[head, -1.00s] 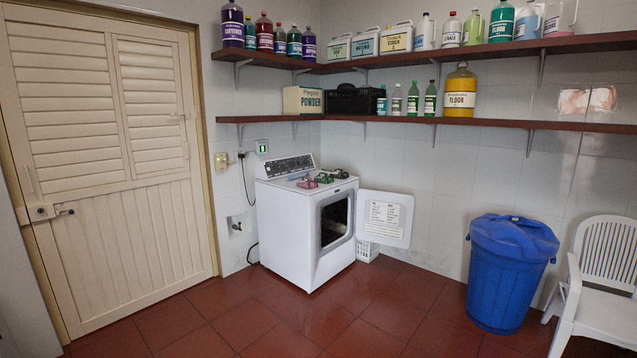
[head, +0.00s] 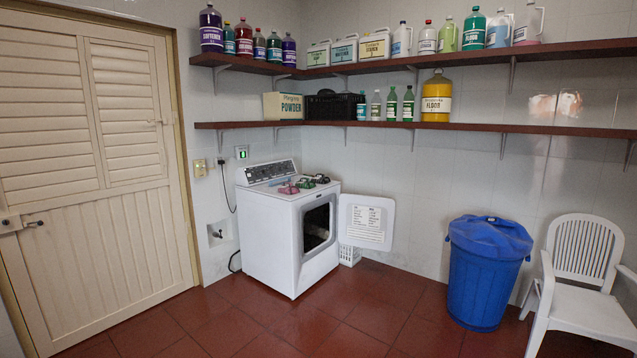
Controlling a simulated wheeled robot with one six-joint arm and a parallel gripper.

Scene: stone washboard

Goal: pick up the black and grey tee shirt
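I cannot make out a black and grey tee shirt for certain in the head view. A white front-loading dryer (head: 290,225) stands against the back wall with its door (head: 366,222) swung open to the right. Something pale shows inside its dark opening (head: 317,228), too dim to identify. Small pink and dark green items (head: 300,184) lie on the dryer's top. My gripper is not in view.
A white basket (head: 349,255) is partly hidden behind the dryer door. Shelves (head: 470,128) with bottles run above. A closed louvred door (head: 90,170) is at left. The red tiled floor (head: 330,325) in front is clear.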

